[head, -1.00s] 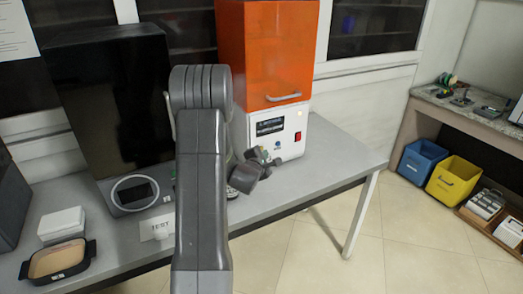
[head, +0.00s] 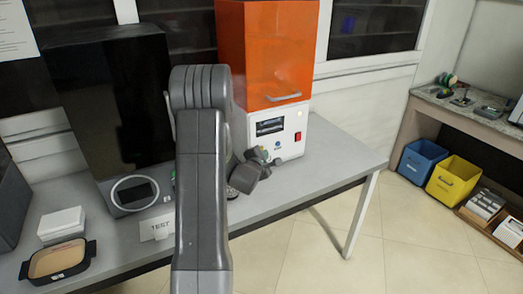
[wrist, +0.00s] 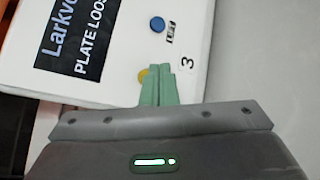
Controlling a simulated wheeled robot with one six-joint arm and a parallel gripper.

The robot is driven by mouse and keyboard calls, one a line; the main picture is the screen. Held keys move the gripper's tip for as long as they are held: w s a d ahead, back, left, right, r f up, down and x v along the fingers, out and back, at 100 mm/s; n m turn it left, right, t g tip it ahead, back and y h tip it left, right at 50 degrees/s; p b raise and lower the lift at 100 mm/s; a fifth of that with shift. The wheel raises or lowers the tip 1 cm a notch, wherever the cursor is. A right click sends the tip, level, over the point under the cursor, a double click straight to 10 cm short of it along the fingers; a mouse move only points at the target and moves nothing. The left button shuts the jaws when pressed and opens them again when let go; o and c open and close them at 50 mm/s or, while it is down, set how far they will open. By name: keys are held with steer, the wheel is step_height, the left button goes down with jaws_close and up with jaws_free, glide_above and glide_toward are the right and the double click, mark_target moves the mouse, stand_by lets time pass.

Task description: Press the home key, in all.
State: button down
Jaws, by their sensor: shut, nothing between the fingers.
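The machine has an orange hood (head: 270,50) and a white base (head: 262,145) with a dark screen (head: 270,127) and a red switch (head: 298,136). In the wrist view the screen (wrist: 85,35) reads, cut off, "Larkvo…" and "PLATE LOOS…". A blue round key (wrist: 157,24) with a tiny unreadable label sits beside it. A yellow round key (wrist: 143,74) is partly hidden by my fingertips. My gripper (wrist: 162,70) is shut and empty, its green fingers together at the yellow key's edge; contact cannot be told. I cannot tell which key is home.
The grey table (head: 335,150) carries a dark cabinet (head: 110,100), a "TEST" card (head: 158,228), a white box (head: 62,224) and a shallow tray (head: 88,245). Blue (head: 422,160) and yellow (head: 452,178) bins stand at right.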

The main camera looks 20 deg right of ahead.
steer(key=shift+w, duration=0.1)
steer(key=shift+w, duration=0.3)
